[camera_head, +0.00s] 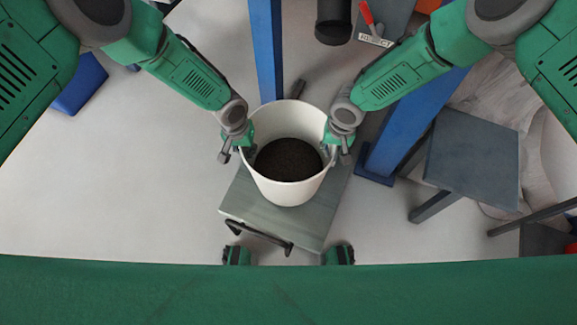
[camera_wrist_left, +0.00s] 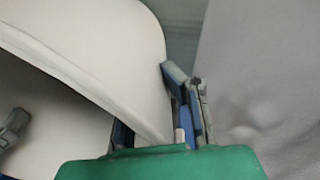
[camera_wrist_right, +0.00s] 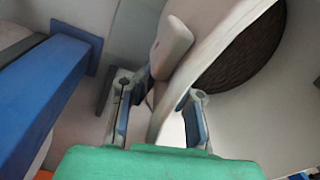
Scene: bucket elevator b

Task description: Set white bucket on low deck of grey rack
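The white bucket (camera_head: 287,190), holding dark material, is upright over the grey slab-like deck (camera_head: 310,222) in the head view. I cannot tell whether it rests on it or hangs just above. My left gripper (camera_head: 235,145) is at the bucket's left rim. In the left wrist view its fingers lie either side of the bucket wall (camera_wrist_left: 125,60), the inner one mostly hidden. My right gripper (camera_head: 343,142) is at the right rim. In the right wrist view its fingers (camera_wrist_right: 163,100) are closed about the rim beside a white lug (camera_wrist_right: 172,45).
A black bar handle (camera_head: 258,237) is on the deck's near edge. A grey stool (camera_head: 473,155) stands further right. The floor at left is clear, apart from a blue block (camera_head: 80,85).

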